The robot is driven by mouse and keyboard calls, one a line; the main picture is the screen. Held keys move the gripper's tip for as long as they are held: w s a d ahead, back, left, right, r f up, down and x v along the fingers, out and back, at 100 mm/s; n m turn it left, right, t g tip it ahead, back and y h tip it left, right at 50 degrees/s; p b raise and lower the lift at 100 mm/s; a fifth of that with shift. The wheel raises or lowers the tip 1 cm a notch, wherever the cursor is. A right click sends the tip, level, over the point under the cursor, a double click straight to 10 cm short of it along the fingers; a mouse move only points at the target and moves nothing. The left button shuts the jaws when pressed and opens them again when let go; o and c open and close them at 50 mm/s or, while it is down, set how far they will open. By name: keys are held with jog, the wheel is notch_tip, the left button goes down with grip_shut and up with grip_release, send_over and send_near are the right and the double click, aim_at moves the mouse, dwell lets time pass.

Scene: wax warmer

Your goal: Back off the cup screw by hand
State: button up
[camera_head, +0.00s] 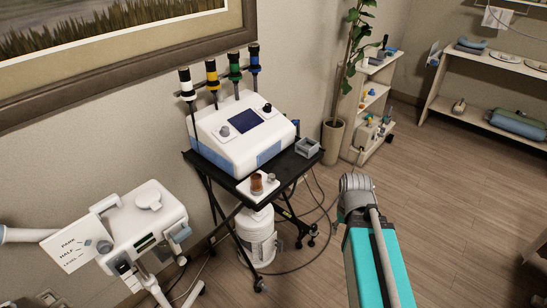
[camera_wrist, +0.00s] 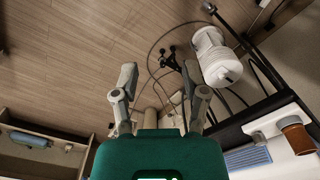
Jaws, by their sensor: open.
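An amber-brown cup (camera_head: 257,184) stands on a small white platform (camera_head: 245,193) at the front of the black cart. A small grey knob (camera_head: 271,178) is just right of the cup; I cannot tell whether it is the cup screw. In the wrist view the cup (camera_wrist: 297,136) and platform (camera_wrist: 262,126) show at the lower right edge. My gripper (camera_wrist: 160,75) is open and empty, its two fingers apart over the floor, away from the cup. The gripper fingers are not clear in the head view, where my teal arm is right of the cart.
A white console (camera_head: 236,140) with a dark screen and several coloured-top bottles behind sits on the cart. A grey open box (camera_head: 307,148) is at its right corner. A white canister (camera_head: 258,240) and cables are below. A white unit with a sign (camera_head: 76,248) stands left.

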jog(key=shift+o, duration=0.2)
jog(key=w+a+r+n+p, duration=0.1)
jog(key=w+a+n, duration=0.2)
jog(key=w+a, duration=0.2)
jog(key=w+a+r+n+p, duration=0.2)
jog(key=w+a+n, duration=0.2)
jog(key=w, duration=0.6)
jog(key=shift+w+a+r, duration=0.3)
jog(key=shift+w+a, duration=0.1)
jog(key=shift+a, duration=0.7)
notch_tip(320, 180, up, 2)
jog(key=n+p, duration=0.3)
jog(key=n, duration=0.3)
send_over(271, 175)
jog(key=shift+s+d+r, duration=0.1)
jog(key=shift+s+d, duration=0.1)
jog(key=shift+d, duration=0.2)
jog(key=shift+w+a+n, duration=0.15)
jog(key=shift+a+n, duration=0.15)
jog(key=shift+a, duration=0.1)
jog(key=shift+f+b, duration=3.75)
jog(key=shift+b, duration=0.15)
jog(key=shift+f, duration=0.2)
